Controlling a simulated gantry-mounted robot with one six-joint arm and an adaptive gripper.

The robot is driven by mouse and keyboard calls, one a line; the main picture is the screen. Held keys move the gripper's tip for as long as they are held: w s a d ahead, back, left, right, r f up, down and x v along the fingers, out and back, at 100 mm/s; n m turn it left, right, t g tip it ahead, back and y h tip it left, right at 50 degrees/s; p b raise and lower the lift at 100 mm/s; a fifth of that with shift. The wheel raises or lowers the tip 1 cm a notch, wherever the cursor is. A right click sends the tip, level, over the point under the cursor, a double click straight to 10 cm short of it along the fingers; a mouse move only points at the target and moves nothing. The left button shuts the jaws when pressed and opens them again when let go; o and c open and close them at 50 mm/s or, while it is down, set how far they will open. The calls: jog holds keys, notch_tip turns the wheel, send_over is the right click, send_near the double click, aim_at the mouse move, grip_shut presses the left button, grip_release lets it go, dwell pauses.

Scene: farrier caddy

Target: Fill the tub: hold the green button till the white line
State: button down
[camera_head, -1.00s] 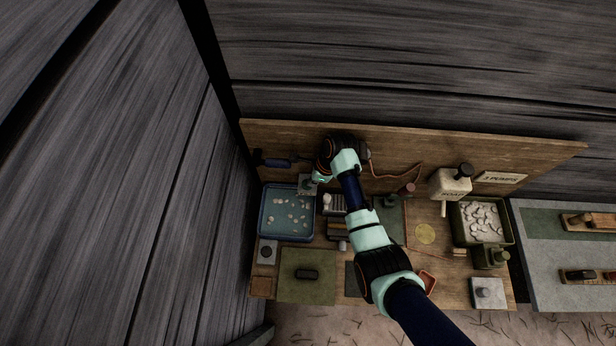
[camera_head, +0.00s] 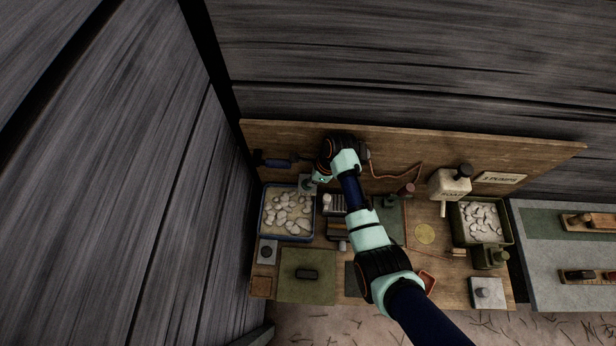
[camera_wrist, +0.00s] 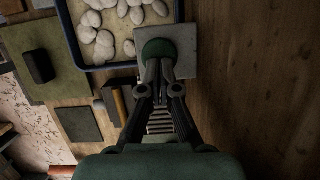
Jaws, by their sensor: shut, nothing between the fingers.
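The tub (camera_head: 289,238), with a blue rim, stands at the left of the bench. It holds a beige fill with many large pale lumps, which also show in the wrist view (camera_wrist: 128,47). I cannot make out a white line in it. The green button (camera_wrist: 157,47) is a round knob on a pale square plate (camera_wrist: 182,60) right beside the tub. My gripper (camera_wrist: 157,68) is shut and empty, with its fingertips at the button, seemingly touching it; the fingertips hide part of it. In the head view my gripper (camera_head: 309,184) is at the tub's upper right corner.
A green bin (camera_head: 460,238) with pale pieces stands at the right, beside a white dispenser (camera_head: 452,184) with a dark top. A green mat (camera_head: 308,292) with a dark block (camera_head: 306,274) lies in front of the tub. The wooden backboard (camera_head: 480,155) rises close behind my gripper.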

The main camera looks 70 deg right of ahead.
notch_tip(320, 180, up, 6)
jog(key=p, duration=0.6)
jog(key=shift+f, duration=0.1)
jog(key=v, duration=1.2)
